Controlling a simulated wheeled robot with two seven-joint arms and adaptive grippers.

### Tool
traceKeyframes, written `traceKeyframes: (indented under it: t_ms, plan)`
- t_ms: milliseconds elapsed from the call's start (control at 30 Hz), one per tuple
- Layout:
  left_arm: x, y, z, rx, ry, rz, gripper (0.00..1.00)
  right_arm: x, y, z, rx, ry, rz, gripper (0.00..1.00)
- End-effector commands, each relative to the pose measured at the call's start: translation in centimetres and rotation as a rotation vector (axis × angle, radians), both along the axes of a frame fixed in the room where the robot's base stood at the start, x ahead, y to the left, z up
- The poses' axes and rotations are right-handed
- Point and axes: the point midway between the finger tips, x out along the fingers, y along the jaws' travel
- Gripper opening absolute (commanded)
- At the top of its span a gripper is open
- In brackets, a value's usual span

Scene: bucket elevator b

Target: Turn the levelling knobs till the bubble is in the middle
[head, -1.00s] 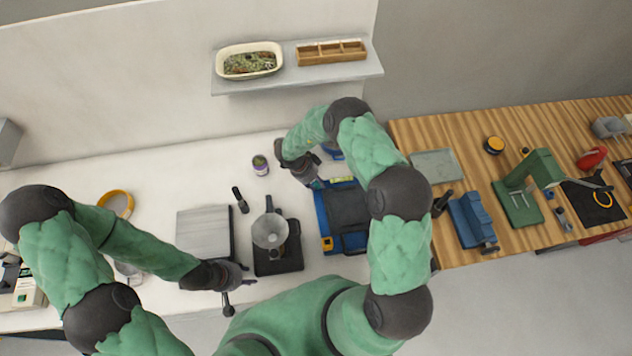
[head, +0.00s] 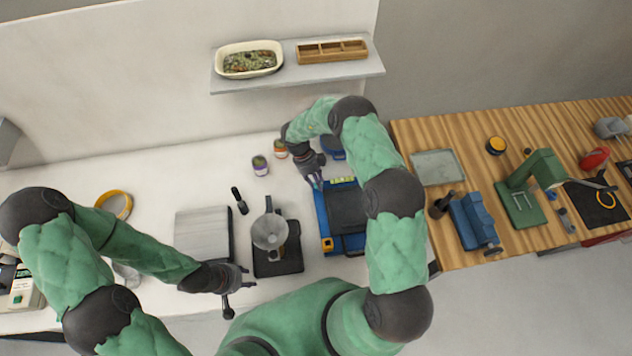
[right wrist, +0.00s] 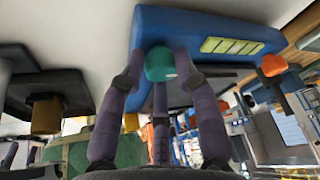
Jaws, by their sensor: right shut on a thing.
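A blue levelling base (head: 322,222) lies on the white counter with a dark plate on top. A yellow-green bubble vial (head: 342,181) sits along its far edge; it also shows in the right wrist view (right wrist: 230,46). I cannot make out the bubble's place. My right gripper (head: 316,181) is at the base's far left corner. In the right wrist view its fingers are shut around a teal knob (right wrist: 160,64). An orange knob (right wrist: 272,65) is apart from the fingers. My left gripper (head: 237,281) is near the counter's front; its jaws are unclear.
A funnel stand (head: 278,262) and a grey flat-topped device (head: 203,235) stand left of the base. Two small cans (head: 261,166) stand behind. A wooden bench (head: 460,125) with a blue vise (head: 473,220) is at right. A shelf (head: 300,72) hangs above.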

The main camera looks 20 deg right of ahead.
Motion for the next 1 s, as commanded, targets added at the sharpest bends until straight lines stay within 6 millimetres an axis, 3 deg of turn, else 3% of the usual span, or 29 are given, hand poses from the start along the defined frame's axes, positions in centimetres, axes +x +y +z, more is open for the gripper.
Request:
traceKeyframes:
  t_ms: [533,567,1000]
  plan:
    - [0.01,0.01,-0.04,0.000,0.000,0.000,0.40,0.38,-0.34,0.33,-0.004,-0.007,-0.026,0.00]
    - [0.01,0.01,-0.04,0.000,0.000,0.000,0.40,0.37,-0.35,0.34,-0.004,-0.007,-0.026,0.38]
    - [0.02,0.00,-0.06,0.000,0.000,0.000,0.40,0.40,-0.03,0.73,-0.002,-0.005,-0.025,0.41]
